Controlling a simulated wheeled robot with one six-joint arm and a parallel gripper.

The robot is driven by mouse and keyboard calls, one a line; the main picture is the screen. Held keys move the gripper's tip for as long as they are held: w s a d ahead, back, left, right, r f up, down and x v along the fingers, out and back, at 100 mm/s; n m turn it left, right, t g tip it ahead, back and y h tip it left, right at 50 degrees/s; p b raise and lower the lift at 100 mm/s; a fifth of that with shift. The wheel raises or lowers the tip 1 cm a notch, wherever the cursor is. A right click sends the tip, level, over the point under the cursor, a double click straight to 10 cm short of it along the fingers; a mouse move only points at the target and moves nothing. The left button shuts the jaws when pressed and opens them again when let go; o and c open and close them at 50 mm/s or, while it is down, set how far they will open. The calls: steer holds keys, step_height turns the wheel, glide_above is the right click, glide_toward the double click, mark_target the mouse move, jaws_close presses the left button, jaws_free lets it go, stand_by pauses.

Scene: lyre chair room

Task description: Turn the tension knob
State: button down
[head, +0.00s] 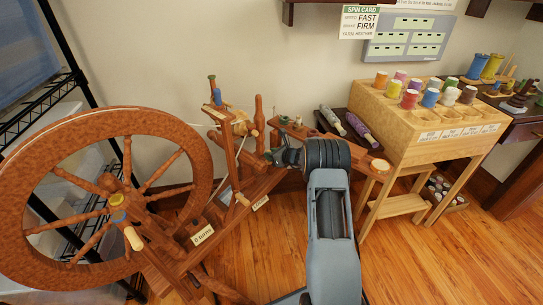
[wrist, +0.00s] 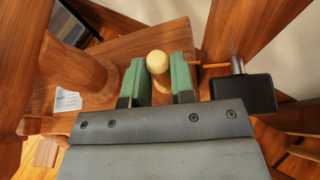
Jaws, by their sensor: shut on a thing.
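A pale round wooden knob (wrist: 158,66) sits between the green finger pads of my gripper (wrist: 158,80) in the wrist view. The pads are shut on it from both sides. In the head view my gripper (head: 274,157) reaches the right end of the spinning wheel's wooden frame (head: 240,190), and the knob is hidden there by the gripper and arm. The large spoked drive wheel (head: 200,158) stands at the left. A spin card (head: 360,22) on the wall reads FAST and FIRM.
A light wooden rack (head: 440,137) with several coloured spools stands at the right. Two hand tools lie on a dark stand (head: 345,135) behind my arm. Small labels (head: 202,235) sit on the wheel's frame. Wooden floor (head: 430,250) is open at the lower right.

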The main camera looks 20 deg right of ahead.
steer(key=m+h+b, duration=0.1)
steer(key=b, duration=0.1)
steer(key=m+t+h+b, duration=0.1)
steer(key=b, duration=0.1)
steer(key=m+h+b, duration=0.1)
steer(key=b, duration=0.1)
steer(key=shift+a+f, duration=0.3)
steer(key=shift+f, duration=0.05)
steer(key=m+h+b, duration=0.2)
steer(key=h+b, duration=0.1)
steer(key=shift+s+a+r+m+t, duration=0.1)
steer(key=shift+r+m+t, duration=0.2)
steer(key=c, duration=1)
jaws_free()
steer(key=shift+o, duration=0.2)
steer(key=shift+r+p, duration=0.2)
steer(key=shift+p, duration=0.1)
